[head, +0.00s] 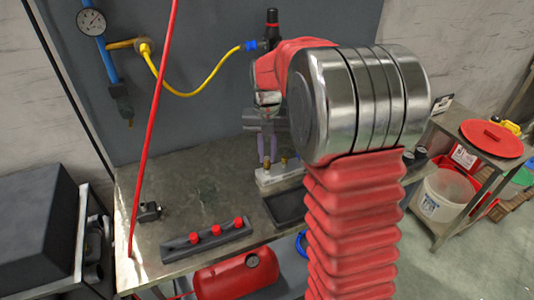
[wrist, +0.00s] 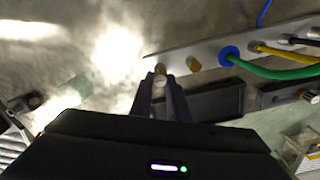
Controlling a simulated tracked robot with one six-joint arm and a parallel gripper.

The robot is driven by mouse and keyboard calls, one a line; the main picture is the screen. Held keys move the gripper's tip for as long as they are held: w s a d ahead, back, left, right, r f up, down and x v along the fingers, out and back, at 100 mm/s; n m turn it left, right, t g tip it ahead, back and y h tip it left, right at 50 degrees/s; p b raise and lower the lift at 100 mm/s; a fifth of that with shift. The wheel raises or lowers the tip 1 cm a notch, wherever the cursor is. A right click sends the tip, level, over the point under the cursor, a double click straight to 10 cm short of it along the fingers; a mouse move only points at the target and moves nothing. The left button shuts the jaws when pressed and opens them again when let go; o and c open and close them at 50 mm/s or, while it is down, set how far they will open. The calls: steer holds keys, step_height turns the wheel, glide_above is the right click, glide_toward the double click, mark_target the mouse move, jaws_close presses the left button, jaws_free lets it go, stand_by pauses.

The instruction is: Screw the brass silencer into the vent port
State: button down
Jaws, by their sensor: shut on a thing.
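My gripper (head: 265,163) points down at the pale manifold block (head: 279,178) on the bench. In the wrist view, the fingers of my gripper (wrist: 160,78) are shut on the small brass silencer (wrist: 160,69), at the near left end of the manifold. It also shows in the head view as a brass tip (head: 266,164) between the fingertips. A second brass fitting (wrist: 194,63) stands on the manifold just right of it. The vent port under the held silencer is hidden, so I cannot tell how far it is seated.
Green (wrist: 270,70), yellow and black hoses leave the manifold to the right. A dark tray (head: 287,206) lies in front of it. A grey bar with red knobs (head: 208,236) and a small black fitting (head: 149,212) lie on the bench. A red hose (head: 150,130) hangs at left.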

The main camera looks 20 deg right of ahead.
steer(key=m, duration=0.6)
steer(key=shift+m, duration=0.3)
steer(key=m, duration=0.6)
steer(key=shift+w, duration=0.1)
steer(key=m, duration=1.2)
steer(key=c, duration=1.8)
jaws_free()
steer(key=shift+f, duration=0.1)
